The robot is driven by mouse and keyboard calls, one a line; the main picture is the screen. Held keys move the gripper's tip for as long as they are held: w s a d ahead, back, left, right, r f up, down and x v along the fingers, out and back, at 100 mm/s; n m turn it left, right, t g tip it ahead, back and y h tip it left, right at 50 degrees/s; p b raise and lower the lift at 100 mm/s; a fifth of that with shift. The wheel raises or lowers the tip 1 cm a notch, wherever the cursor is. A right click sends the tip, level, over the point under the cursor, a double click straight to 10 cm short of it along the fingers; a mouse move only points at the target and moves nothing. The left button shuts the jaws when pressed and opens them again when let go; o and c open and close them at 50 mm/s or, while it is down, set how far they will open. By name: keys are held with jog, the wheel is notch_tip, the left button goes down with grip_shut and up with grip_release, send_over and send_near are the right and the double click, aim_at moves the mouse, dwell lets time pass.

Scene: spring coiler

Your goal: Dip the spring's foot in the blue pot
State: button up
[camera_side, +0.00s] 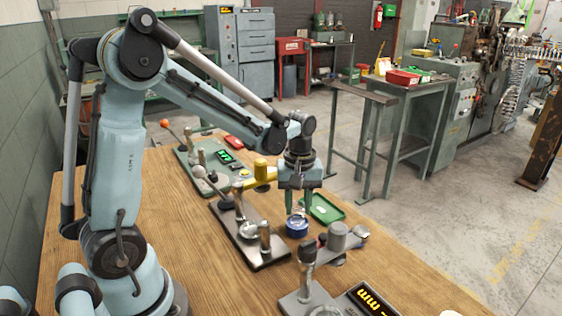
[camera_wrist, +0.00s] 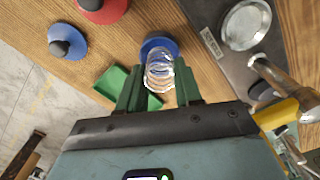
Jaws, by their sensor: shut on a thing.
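My gripper (camera_side: 297,208) points down over the table, its green fingers closed around a clear, shiny coil spring (camera_wrist: 159,74). The gripper and spring also show in the wrist view, the spring sitting between the fingers (camera_wrist: 158,92). The blue pot (camera_side: 297,228) stands on the wood right under the fingertips in the side view. In the wrist view the blue pot (camera_wrist: 153,41) lies beyond the spring's far end, which overlaps its rim. I cannot tell whether the foot touches the pot's contents. The spring is too small to make out in the side view.
A green tray (camera_side: 325,209) lies just behind the pot. A dark plate fixture (camera_side: 248,236) with posts and a round dish stands to the left. A grey post fixture (camera_side: 310,285) and display (camera_side: 368,299) stand in front. Red (camera_wrist: 104,9) and blue (camera_wrist: 67,42) black-knobbed pieces lie nearby.

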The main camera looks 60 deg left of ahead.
aim_at(298, 205)
jog(key=shift+f, duration=0.55)
dwell(1.7)
jog(key=shift+r, duration=0.1)
jog(key=shift+r, duration=3.45)
